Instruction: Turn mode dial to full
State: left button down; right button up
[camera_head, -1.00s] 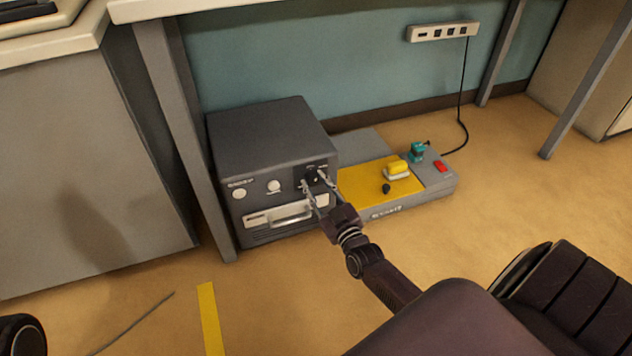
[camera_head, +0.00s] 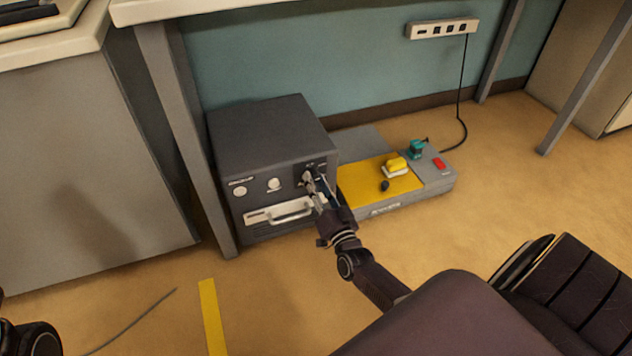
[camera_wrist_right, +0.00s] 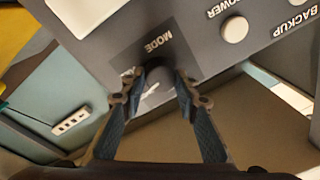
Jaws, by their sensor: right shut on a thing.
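The mode dial (camera_wrist_right: 157,82) is a dark round knob on a dark panel labelled MODE in the right wrist view. My right gripper (camera_wrist_right: 158,88) has its two fingers on either side of the dial, shut on it. In the head view the right gripper (camera_head: 314,178) reaches the upper right of the front of a dark grey box (camera_head: 265,135), and its fingers hide most of the dial. The dial's exact setting cannot be read. My left gripper is not in view; only a part of my left arm shows at the lower left edge.
White knobs labelled POWER (camera_wrist_right: 235,29) and BACKUP sit beside the dial. A drawer with a handle (camera_head: 290,214) is below. A grey and yellow charging unit (camera_head: 440,184) stands right of the box. A table leg (camera_head: 187,130) stands close on the left.

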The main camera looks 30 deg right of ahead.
jog(key=m, duration=0.5)
jog(key=shift+f+h, duration=0.1)
jog(key=shift+h, duration=0.2)
jog(key=shift+m+g, duration=0.3)
jog(key=shift+m, duration=1.5)
jog(key=shift+h, duration=0.3)
jog(key=o, duration=1.1)
jog(key=shift+o, duration=0.2)
jog(key=shift+s, duration=0.1)
jog(key=v, duration=1.2)
